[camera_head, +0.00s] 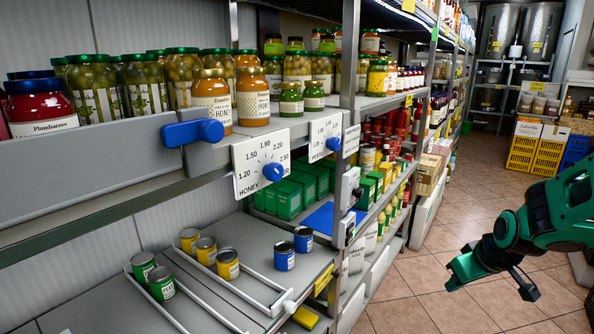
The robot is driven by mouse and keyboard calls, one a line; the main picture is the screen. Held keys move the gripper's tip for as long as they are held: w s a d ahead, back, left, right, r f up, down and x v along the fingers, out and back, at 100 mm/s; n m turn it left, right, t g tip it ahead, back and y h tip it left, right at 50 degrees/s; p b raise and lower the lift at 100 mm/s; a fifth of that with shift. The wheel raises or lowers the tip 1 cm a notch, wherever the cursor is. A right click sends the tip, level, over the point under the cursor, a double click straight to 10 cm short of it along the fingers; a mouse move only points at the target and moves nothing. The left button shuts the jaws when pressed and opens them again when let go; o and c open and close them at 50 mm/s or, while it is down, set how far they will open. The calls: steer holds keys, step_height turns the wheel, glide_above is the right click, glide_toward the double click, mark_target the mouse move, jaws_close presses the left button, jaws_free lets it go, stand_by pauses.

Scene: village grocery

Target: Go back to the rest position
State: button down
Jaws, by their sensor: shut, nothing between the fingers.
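My gripper (456,277) hangs at the lower right of the head view, over the tiled aisle floor. It is green and dark, and its jaws are shut with nothing held. It is clear of the shelf, with open air between it and the shelf's front edge. My green arm comes in from the right edge; the rest of it is out of view.
The lower shelf (226,238) holds green cans (161,283), yellow cans (205,251) and blue cans (284,256). Jars of honey (252,96) and pickles stand above. The tiled floor (440,277) is free. Yellow crates (549,153) stand at the back right.

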steer(key=s+d+r+m+g, duration=0.1)
steer(key=s+r+m+g, duration=0.1)
steer(key=s, duration=0.6)
steer(key=s+d+r+m+g, duration=0.1)
steer(key=s+m, duration=0.3)
steer(key=s, duration=0.5)
steer(key=s+d+r+m+g, duration=0.1)
steer(key=s+r+m+g, duration=0.1)
steer(key=s, duration=0.6)
steer(key=shift+s+r+m+g, duration=0.4)
steer(key=shift+r+m, duration=0.1)
steer(key=shift+r, duration=0.05)
steer(key=shift+w+f, duration=0.25)
steer(key=shift+w, duration=0.4)
